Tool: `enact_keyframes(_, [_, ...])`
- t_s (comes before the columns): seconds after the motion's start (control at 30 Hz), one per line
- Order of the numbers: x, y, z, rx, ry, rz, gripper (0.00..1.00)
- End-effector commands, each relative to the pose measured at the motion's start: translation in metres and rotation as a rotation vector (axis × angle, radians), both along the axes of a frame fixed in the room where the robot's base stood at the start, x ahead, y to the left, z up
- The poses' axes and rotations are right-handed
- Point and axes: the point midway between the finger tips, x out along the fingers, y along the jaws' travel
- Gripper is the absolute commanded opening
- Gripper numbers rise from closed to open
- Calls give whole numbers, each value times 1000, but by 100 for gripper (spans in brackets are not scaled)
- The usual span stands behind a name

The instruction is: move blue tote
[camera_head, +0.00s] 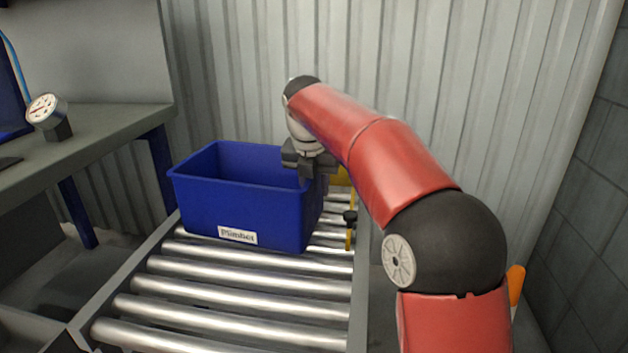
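The blue tote (240,208) stands upright on the metal rollers toward the far end of the runout table. A white label is on its near wall, and its open top looks empty where I can see in. My gripper (308,165) is at the right wall of the tote, by its top rim, with dark finger parts overlapping the rim. My arm reaches in from the right and hides part of that side. The fingertips are too small and covered to tell whether they are shut on the rim.
The roller table (220,306) has bare rollers in front of the tote. A grey bench (110,125) with a gauge (46,113) stands at left. A yellow-and-black post (350,228) is right of the tote. A corrugated wall (430,80) closes off the back.

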Motion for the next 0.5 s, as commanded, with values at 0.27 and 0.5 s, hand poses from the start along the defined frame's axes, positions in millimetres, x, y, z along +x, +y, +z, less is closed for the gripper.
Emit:
enact_keyframes(0.27, [0,0,0,0,0,0,13])
enact_keyframes(0.5, [0,0,1,0,-1,0,0])
